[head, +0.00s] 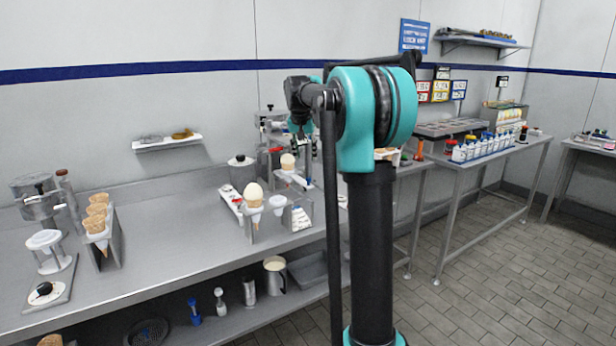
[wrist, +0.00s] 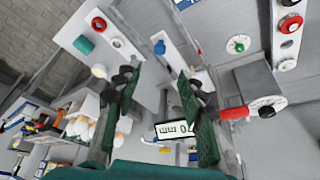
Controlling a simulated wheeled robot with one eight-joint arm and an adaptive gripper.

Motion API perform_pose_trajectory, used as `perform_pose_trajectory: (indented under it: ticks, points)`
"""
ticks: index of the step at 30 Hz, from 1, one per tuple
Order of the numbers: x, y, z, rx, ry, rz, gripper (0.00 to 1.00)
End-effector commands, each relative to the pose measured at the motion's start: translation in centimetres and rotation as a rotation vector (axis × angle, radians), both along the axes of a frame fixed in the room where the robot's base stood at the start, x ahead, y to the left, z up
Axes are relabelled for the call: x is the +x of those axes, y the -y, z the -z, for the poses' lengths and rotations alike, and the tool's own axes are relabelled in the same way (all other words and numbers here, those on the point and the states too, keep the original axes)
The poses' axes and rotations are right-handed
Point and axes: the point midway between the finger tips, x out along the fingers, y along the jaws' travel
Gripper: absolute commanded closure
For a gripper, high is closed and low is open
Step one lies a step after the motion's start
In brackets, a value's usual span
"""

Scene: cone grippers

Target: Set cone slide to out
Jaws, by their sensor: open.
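I cannot tell for sure which part is the cone slide. In the head view a narrow white plate with red and dark parts (head: 230,197) lies beside a holder with a large filled cone (head: 254,196). A second pale plate (head: 296,180) is to its right, by a smaller cone (head: 288,162). My gripper shows in the wrist view (wrist: 160,78), open, with its dark green finger pads apart. No contact is visible.
A rack of cones (head: 97,220) and a white stand (head: 44,242) are on the counter's left. In the wrist view a plate with a red knob (wrist: 98,24), a red handle (wrist: 235,113) and a labelled block (wrist: 175,129) are near the fingers. The front counter surface is clear.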

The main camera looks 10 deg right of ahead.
Motion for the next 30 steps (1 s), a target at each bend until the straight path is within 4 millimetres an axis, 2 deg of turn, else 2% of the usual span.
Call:
perform_pose_trajectory:
  ticks: [9, 15, 21, 30]
  points:
    - [2.2, 1.2, 5.9, 0.000, 0.000, 0.001, 0.59]
    - [3.2, 1.7, 8.6, 0.000, 0.000, 0.000, 0.59]
    - [3.6, 1.9, 9.9, 0.000, 0.000, 0.000, 0.59]
    - [3.7, 1.9, 10.1, 0.000, 0.000, 0.000, 0.59]
